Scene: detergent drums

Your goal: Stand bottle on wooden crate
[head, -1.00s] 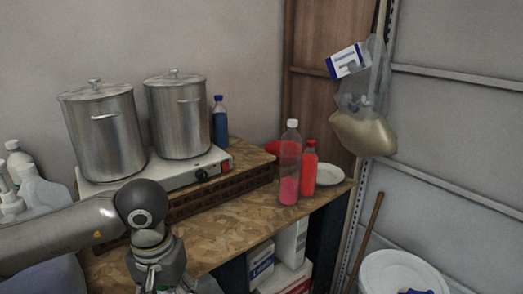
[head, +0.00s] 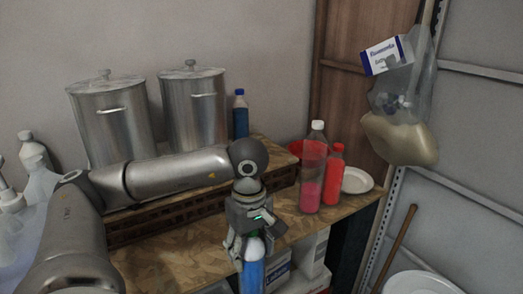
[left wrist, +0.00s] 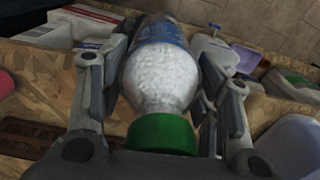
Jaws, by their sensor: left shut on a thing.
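My left gripper (head: 248,238) is shut on a bottle (head: 252,276), in front of the table's front edge. In the head view the bottle hangs below the fingers and looks blue, its lower end cut off by the frame. In the left wrist view the bottle (left wrist: 160,75) lies between both fingers, with a green cap, white contents and a blue label. The wooden crate (head: 150,222) is a low brown slatted box on the table, behind the gripper; my left arm crosses in front of part of it. My right gripper is not in view.
Two steel pots (head: 194,108) stand over the crate's left and middle. A blue bottle (head: 240,118) stands behind my arm. A clear bottle with pink liquid (head: 312,170), a red bottle (head: 334,175) and a white plate (head: 357,180) stand right of the crate. Bare table (head: 175,268) shows in front.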

